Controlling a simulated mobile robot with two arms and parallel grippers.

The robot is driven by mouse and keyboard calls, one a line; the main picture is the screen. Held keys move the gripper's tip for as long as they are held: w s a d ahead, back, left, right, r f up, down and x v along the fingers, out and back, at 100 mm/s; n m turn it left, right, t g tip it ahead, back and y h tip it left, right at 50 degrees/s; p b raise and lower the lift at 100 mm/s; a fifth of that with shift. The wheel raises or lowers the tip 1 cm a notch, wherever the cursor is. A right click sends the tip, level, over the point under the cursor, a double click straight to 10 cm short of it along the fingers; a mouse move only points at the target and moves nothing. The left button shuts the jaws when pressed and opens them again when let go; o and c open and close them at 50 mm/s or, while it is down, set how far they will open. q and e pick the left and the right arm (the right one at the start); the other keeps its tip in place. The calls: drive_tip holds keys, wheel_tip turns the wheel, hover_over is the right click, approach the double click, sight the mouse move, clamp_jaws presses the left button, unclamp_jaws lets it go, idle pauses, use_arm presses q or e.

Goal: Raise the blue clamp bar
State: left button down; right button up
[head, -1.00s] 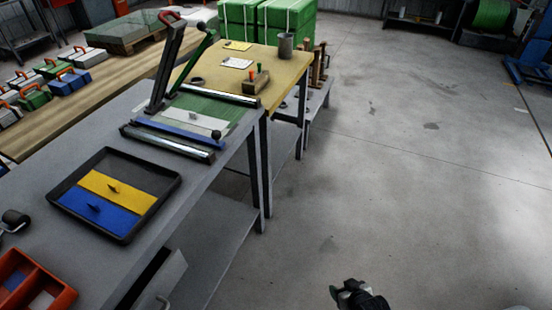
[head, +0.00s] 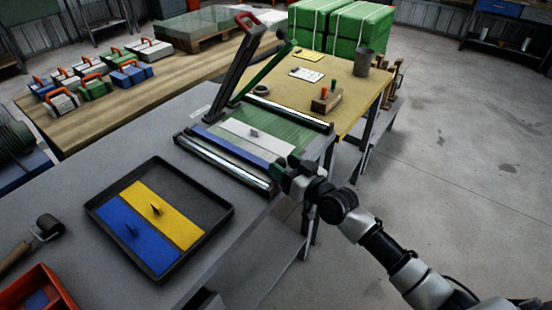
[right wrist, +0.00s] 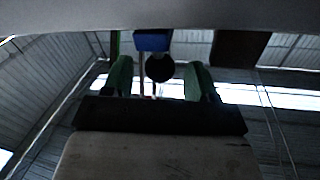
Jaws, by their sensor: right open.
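The blue clamp bar (head: 235,144) lies low across the sheet fixture on the grey bench, just behind a silver roller or rail (head: 222,163). My right gripper (head: 284,170) is at the bar's right end, at the bench edge. In the right wrist view, its green fingers stand apart (right wrist: 160,80), with a round black knob (right wrist: 160,67) between or just beyond them. The bar's blue end (right wrist: 153,41) shows above the knob. I cannot tell whether the fingers touch the knob. In the head view, the gripper hides the knob. My left gripper is not in view.
A raised dark lever with a red handle (head: 247,20) and a green arm (head: 265,72) stand behind the bar. A black tray (head: 212,210) with yellow and blue plates lies in front. A yellow table (head: 345,95) is behind. Open floor is at the right.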

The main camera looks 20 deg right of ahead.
sight(277, 160)
drive_tip(key=shift+x, duration=1.75)
clamp_jaws()
drive_tip(key=shift+r, duration=0.1)
